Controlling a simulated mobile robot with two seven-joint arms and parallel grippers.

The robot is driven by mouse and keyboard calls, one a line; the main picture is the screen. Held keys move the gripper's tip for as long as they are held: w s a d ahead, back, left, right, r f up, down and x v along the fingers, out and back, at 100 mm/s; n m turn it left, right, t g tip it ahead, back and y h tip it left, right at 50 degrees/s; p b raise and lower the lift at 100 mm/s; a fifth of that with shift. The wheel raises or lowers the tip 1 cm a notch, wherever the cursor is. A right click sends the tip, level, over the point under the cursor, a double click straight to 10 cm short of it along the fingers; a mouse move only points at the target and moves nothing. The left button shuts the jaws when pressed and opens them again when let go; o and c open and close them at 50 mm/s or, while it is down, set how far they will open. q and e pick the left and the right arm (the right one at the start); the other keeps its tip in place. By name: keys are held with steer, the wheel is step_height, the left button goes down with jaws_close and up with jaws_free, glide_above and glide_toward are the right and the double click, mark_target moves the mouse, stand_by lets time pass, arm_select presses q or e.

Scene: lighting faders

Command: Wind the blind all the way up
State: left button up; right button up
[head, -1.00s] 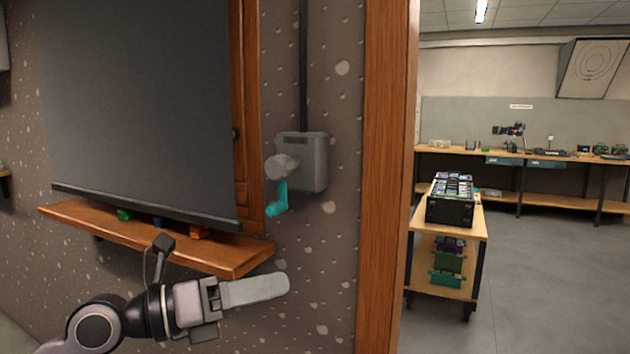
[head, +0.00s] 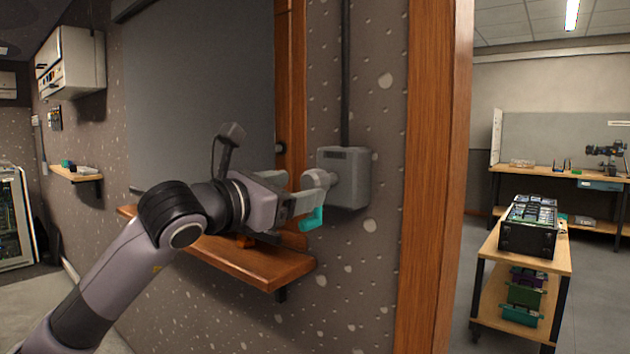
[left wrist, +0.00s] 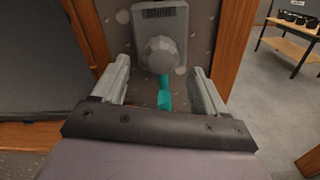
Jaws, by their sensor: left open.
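The dark grey blind (head: 200,85) hangs down over the window, with its lower part near the wooden sill and partly hidden by my left arm. A grey winder box (head: 352,178) is fixed to the speckled wall right of the window. Its crank has a pale grey hub (head: 318,180) and a teal handle (head: 313,219) hanging downward. My left gripper (head: 307,200) is at the crank. In the left wrist view, its fingers (left wrist: 160,82) are apart, with the hub (left wrist: 163,54) and teal handle (left wrist: 164,93) between them. My right gripper is not in view.
A wooden sill (head: 255,262) juts out below the arm. A wooden door post (head: 432,180) stands right of the winder box. Beyond it is a cart (head: 490,285) carrying a black case (head: 530,228). A wall cabinet (head: 72,65) hangs at far left.

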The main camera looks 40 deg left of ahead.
mark_target(307, 187)
arm_select(q)
steer(key=w, duration=0.2)
steer(key=w+p, duration=0.1)
steer(key=shift+w+d+r, duration=0.15)
steer(key=shift+w, duration=0.2)
steer(key=shift+w+d, duration=0.1)
steer(key=shift+w, duration=0.35)
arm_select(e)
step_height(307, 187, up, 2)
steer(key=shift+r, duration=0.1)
arm_select(q)
jaws_close()
steer(key=shift+f, duration=0.2)
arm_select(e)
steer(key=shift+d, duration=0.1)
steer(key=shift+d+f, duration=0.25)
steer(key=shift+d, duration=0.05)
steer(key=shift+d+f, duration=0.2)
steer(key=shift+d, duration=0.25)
